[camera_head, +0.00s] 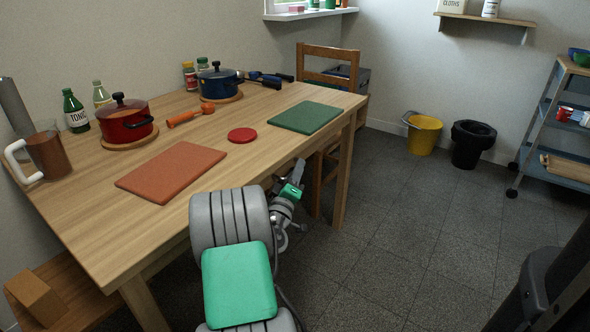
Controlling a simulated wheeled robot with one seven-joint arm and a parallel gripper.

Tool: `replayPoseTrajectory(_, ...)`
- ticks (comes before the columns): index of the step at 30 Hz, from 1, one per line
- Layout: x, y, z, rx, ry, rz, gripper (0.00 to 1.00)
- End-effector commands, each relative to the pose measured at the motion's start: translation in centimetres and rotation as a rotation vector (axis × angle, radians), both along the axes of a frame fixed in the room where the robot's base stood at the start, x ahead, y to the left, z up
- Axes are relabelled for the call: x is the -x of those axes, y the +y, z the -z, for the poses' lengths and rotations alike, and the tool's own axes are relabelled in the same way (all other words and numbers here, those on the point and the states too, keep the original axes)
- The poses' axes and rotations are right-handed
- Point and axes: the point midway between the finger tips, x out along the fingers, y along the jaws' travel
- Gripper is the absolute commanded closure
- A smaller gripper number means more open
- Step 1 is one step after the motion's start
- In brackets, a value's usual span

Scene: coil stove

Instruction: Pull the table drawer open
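The wooden table (82,217) fills the left and middle of the head view. Its front side faces me, and my arm covers much of it. I cannot make out the drawer or its handle; the part of the table front under the top is hidden or in shadow. My gripper (291,190) is at the table's front edge, right of my large grey and green arm links. Its fingers cannot be told apart, so I cannot see whether it is open or shut, or whether it touches the table.
On the table are a red cutting board (171,172), a green cutting board (305,117), a red pot (126,121) and a blue pot (219,82). A wooden chair (327,52) stands at the far end. A wooden bench (75,297) is lower left.

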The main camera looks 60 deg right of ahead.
Motion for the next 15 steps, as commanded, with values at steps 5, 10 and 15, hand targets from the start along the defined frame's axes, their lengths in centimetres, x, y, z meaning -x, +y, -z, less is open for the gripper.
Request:
replayPoseTrajectory(5, -0.17, -0.26, -0.07, 0.0, 0.0, -0.002, 0.68)
replayPoseTrajectory(10, -0.17, -0.23, -0.06, 0.0, 0.0, -0.002, 0.74)
replayPoseTrajectory(15, -0.16, -0.22, -0.06, 0.0, 0.0, -0.002, 0.88)
